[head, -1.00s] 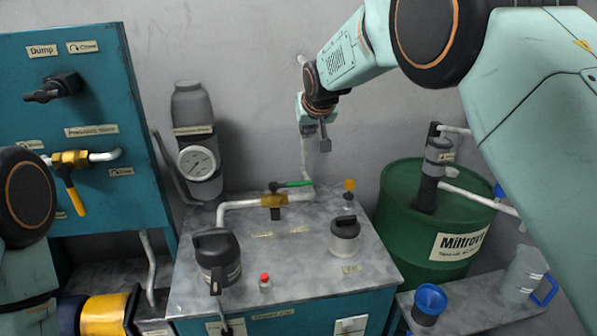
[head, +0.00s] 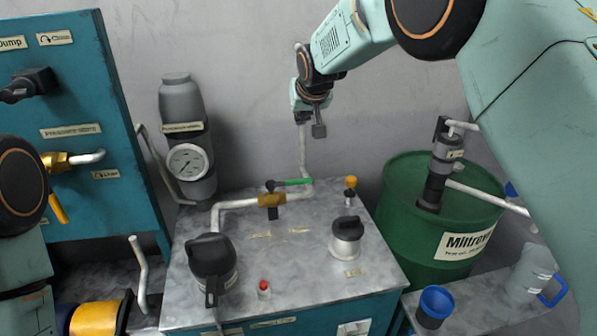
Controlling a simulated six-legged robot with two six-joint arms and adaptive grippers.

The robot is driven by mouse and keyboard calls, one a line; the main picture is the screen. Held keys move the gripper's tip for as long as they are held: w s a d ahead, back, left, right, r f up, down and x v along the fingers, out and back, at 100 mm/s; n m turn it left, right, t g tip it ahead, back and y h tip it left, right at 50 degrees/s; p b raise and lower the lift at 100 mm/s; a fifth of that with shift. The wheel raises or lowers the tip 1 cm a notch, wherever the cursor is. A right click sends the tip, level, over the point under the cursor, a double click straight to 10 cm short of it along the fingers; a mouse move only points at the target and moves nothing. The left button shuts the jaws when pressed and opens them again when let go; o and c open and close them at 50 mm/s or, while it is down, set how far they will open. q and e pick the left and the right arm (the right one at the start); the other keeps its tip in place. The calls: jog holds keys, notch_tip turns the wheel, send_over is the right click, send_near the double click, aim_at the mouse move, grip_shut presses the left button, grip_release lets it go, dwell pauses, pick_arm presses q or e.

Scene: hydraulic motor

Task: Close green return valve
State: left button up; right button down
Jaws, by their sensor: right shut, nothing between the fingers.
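The green return valve handle (head: 292,183) lies nearly horizontal, pointing right, above a brass valve body (head: 270,200) on a white pipe at the back of the grey-topped bench (head: 290,268). My right gripper (head: 319,130) hangs above and slightly right of the green handle, clear of it, with its fingers shut and empty. My left arm shows at the left edge, but its gripper is out of view.
A gauge (head: 188,162) on a grey cylinder stands behind the bench. A black-lidded pot (head: 211,268), a smaller canister (head: 347,238), a red-topped piece (head: 263,287) and a yellow-topped fitting (head: 350,188) stand on the bench. A green drum (head: 410,220) stands right.

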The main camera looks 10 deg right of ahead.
jog(key=f+b, duration=0.1)
jog(key=b, duration=0.9)
send_over(291, 183)
jog(key=s+d, duration=0.2)
jog(key=d, duration=0.1)
notch_tip(291, 183, down, 9)
jog(key=shift+w+a, duration=0.2)
jog(key=shift+w, duration=0.05)
jog(key=shift+s+r, duration=0.1)
jog(key=shift+r, duration=0.05)
jog(key=x, duration=1)
jog(key=shift+s, duration=0.2)
jog(key=shift+s+f, duration=0.2)
jog(key=shift+s, duration=0.65)
jog(key=shift+s+f, duration=0.25)
jog(key=shift+s, duration=0.6)
